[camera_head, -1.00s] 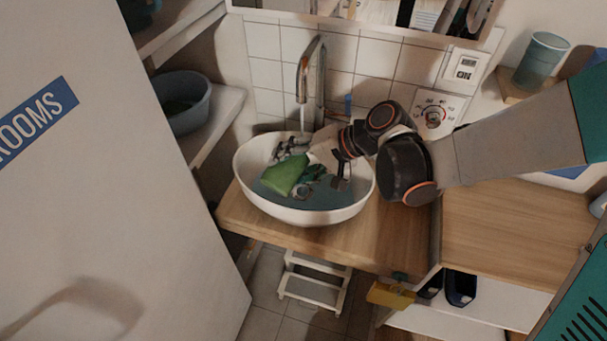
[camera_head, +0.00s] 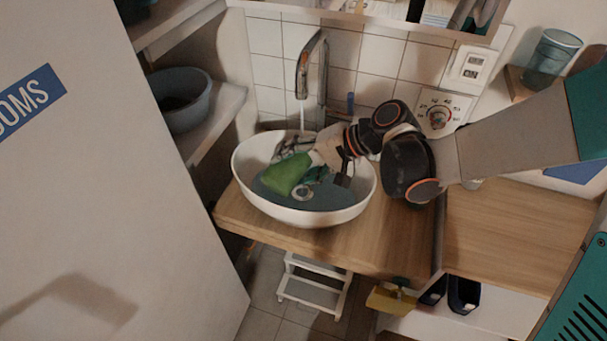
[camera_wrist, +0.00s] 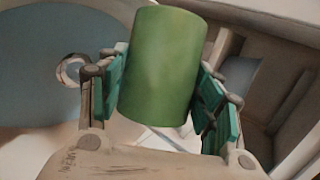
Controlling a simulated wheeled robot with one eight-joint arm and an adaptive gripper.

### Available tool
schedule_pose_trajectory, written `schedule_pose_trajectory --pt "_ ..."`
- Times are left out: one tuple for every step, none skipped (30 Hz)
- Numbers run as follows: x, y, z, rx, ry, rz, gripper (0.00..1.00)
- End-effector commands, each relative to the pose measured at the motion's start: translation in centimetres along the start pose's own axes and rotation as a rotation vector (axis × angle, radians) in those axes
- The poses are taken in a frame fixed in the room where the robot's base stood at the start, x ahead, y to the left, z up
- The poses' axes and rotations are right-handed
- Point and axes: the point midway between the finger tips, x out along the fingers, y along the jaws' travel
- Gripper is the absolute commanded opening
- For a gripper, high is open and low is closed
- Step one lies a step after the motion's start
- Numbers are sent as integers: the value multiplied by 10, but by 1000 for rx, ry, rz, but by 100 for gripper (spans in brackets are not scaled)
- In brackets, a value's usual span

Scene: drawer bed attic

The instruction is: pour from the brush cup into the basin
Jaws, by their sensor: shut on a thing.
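The brush cup (camera_head: 286,174) is a plain green cylinder. My gripper (camera_head: 318,168) is shut on it, with a finger on each side in the wrist view (camera_wrist: 160,95). The cup is tipped well over to the left, above the white oval basin (camera_head: 345,216). The basin holds grey-blue water (camera_head: 325,198), which also fills the left of the wrist view (camera_wrist: 50,25). The cup's mouth faces away, so its contents cannot be seen. No stream from the cup can be made out.
A chrome tap (camera_head: 304,72) stands behind the basin with a thin stream below it. A round metal ring (camera_head: 301,192) shows in the basin. A grey bowl (camera_head: 180,98) sits on the left shelf. A blue glass (camera_head: 552,54) stands at upper right. The wooden counter (camera_head: 390,235) is mostly clear.

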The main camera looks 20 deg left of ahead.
Motion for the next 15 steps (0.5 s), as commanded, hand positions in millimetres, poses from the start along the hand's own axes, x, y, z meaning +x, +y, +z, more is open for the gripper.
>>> schedule_pose_trajectory --pt "1 1 0 4 -3 -2 24" --pt "2 1 0 6 -5 -3 24" --pt "3 2 0 9 -8 -5 24" --pt "3 2 0 12 -10 -6 24" --pt "4 2 0 14 -12 -7 24" --pt "4 2 0 18 -15 -8 24" --pt "5 3 0 21 -17 -9 24" --pt "5 3 0 23 -18 -10 24" --pt "6 3 0 27 -21 -12 24" --pt "7 4 0 29 -23 -13 24" --pt "7 4 0 32 -24 -13 24" --pt "8 4 0 35 -27 -15 24" --pt "8 4 0 37 -29 -16 24" --pt "9 5 0 39 -31 -16 24" --pt "10 5 0 42 -33 -18 24"
